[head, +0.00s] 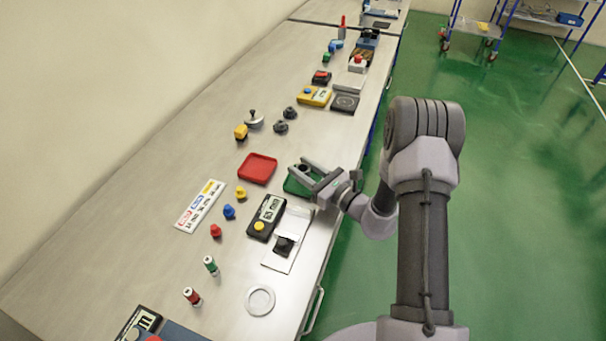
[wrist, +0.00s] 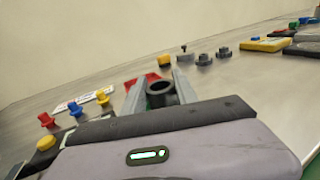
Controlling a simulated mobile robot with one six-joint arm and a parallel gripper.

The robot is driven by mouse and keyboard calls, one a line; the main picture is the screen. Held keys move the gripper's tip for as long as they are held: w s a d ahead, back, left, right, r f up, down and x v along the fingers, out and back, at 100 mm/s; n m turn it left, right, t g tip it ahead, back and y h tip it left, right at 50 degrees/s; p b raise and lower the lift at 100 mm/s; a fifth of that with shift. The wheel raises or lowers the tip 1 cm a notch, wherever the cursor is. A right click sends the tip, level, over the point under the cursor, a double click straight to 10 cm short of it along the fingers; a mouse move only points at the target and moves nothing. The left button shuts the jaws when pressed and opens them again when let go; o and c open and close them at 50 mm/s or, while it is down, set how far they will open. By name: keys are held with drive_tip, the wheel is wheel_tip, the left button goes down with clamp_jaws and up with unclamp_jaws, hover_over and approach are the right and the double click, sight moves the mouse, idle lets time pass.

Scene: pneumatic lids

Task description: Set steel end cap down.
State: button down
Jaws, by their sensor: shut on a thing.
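The steel end cap (wrist: 161,94) is a dark grey round piece with an open hole on top, upright between the fingers in the wrist view. My gripper (wrist: 156,84) is shut on it. In the head view my gripper (head: 300,166) is over the green tray (head: 290,187), whose middle is partly hidden by the fingers. The cap's height above the tray cannot be told. The red tray (head: 257,168) lies just left of the green one and looks empty; it also shows behind the fingers in the wrist view (wrist: 138,82).
Two dark grey knobbed parts (head: 281,127), a steel lid with a black knob (head: 254,121) and a yellow block (head: 241,132) stand farther up the bench. A black meter (head: 266,217) and a white plate with a black knob (head: 290,238) lie nearer. Bare bench lies right of the knobbed parts.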

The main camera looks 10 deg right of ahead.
drive_tip(key=shift+f, duration=0.9)
drive_tip(key=shift+r, duration=0.2)
drive_tip(key=c, duration=1.4)
unclamp_jaws()
drive_tip(key=shift+f, duration=0.25)
drive_tip(key=o, duration=0.5)
drive_tip(key=shift+c, duration=0.2)
drive_tip(key=shift+r, duration=0.15)
